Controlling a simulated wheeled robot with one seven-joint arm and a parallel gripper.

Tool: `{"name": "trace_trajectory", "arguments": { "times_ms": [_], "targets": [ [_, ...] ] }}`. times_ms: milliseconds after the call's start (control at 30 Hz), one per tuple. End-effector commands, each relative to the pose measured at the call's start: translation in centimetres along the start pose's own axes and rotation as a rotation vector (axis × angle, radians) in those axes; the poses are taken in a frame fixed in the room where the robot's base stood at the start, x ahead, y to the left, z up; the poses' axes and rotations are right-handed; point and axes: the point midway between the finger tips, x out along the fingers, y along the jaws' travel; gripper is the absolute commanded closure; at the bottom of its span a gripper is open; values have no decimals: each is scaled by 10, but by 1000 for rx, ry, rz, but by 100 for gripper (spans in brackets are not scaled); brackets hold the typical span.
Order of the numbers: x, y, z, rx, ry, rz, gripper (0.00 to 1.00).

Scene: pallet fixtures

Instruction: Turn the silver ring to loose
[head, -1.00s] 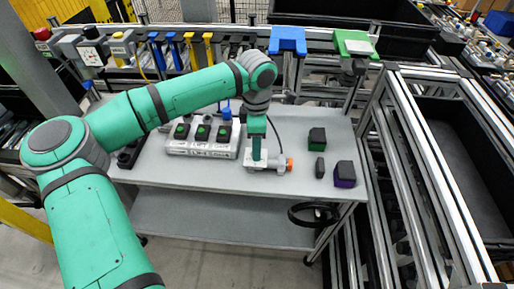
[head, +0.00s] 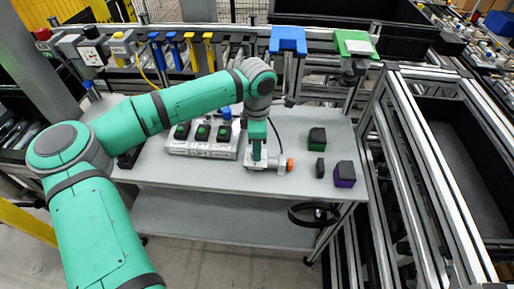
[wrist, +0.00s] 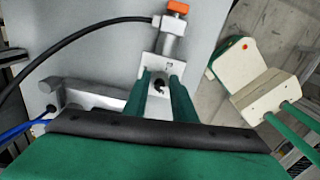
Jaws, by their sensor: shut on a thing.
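A small fixture stands on the grey table, with a pale block (wrist: 150,68), a silver cylinder (wrist: 168,47) and an orange knob (wrist: 177,8). In the head view the orange knob (head: 290,165) points right. My gripper (head: 257,163) comes down from above onto the fixture's left part. In the wrist view the gripper's (wrist: 161,78) two green fingers stand on either side of a small silver ring (wrist: 158,92) with a dark centre and are shut on it. The fingers hide its sides, and I cannot read its setting.
A black cable (wrist: 85,37) runs to the fixture. Left of it on the table (head: 230,182) is a white block with several dark-green switches (head: 202,148). Right of it lie a green-black block (head: 316,139), a small dark block (head: 320,168) and a purple-black block (head: 344,174).

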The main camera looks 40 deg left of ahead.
Motion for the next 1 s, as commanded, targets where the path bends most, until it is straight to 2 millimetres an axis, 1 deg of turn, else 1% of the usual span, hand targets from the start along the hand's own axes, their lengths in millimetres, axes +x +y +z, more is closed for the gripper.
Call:
{"name": "trace_trajectory", "arguments": {
  "times_ms": [167, 367, 1000],
  "targets": [
    [0, 0, 0, -68, 0, 0, 98],
    [-1, 1, 0, -215, 1, 2, 98],
    [-1, 3, -1, -821, 0, 2, 98]
  ]
}}
